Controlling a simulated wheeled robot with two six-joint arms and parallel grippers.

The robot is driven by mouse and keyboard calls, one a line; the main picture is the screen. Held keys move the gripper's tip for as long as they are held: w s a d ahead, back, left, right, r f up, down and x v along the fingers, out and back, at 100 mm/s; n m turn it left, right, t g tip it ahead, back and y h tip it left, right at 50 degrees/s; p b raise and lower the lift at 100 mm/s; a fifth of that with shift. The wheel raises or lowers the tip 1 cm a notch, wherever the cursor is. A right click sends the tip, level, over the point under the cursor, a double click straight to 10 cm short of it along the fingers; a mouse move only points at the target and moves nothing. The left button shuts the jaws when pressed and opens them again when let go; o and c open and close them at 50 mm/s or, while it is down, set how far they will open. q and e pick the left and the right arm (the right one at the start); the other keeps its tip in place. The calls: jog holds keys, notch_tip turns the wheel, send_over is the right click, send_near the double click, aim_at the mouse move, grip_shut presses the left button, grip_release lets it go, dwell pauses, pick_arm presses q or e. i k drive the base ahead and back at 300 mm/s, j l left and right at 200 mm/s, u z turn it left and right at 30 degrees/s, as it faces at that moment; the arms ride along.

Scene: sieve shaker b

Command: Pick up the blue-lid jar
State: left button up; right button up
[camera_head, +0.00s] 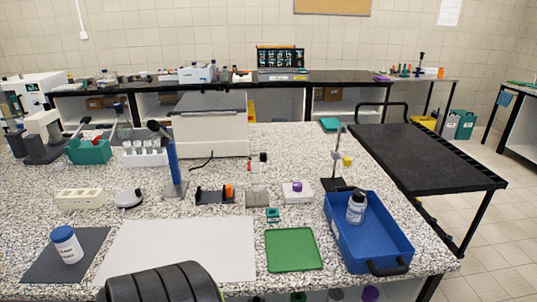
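A white jar with a blue lid (66,245) stands on a dark grey mat (40,269) at the front left of the speckled bench. Its label faces me, but the text is too small to read. A second small jar (356,208), with a pale body and a greyish lid, is inside the blue tray (392,254) at the right. Neither of my grippers is in view, so nothing is seen touching either jar.
A white sheet (178,247) and a green mat (293,250) lie between the dark mat and the tray. Behind them stand a blue upright device (172,165), a white tube rack (145,154) and a clamp stand (337,160). A black ribbed part covers the bottom edge.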

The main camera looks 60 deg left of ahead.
aim_at(70, 251)
jog(key=u, duration=3.4)
jog(key=l+z, duration=0.15)
jog(key=l, duration=0.8)
